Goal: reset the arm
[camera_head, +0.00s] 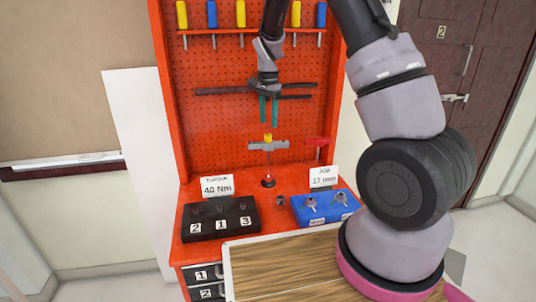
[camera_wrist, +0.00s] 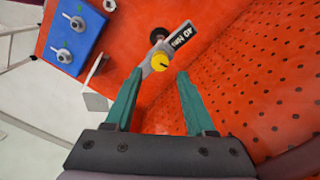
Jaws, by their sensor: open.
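My gripper (camera_head: 268,122) hangs in front of the red pegboard, pointing down, with its two green fingers apart and nothing seen between them. In the wrist view my gripper (camera_wrist: 160,74) is also open. A grey tool with a yellow knob (camera_head: 268,145) is just below the fingertips in the head view. In the wrist view this grey tool (camera_wrist: 160,52) lies beyond the fingertips, with a dark lettered label on it. Whether the fingers touch it I cannot tell, but a gap seems to show.
The red workbench (camera_head: 186,256) carries a black numbered box (camera_head: 218,232), a blue tray (camera_head: 325,222) with metal sockets, and two cards, "40 Nm" (camera_head: 217,187) and "17 mm" (camera_head: 323,178). Yellow and blue screwdrivers (camera_head: 212,15) hang on the pegboard (camera_head: 220,125). A door (camera_head: 465,90) stands at right.

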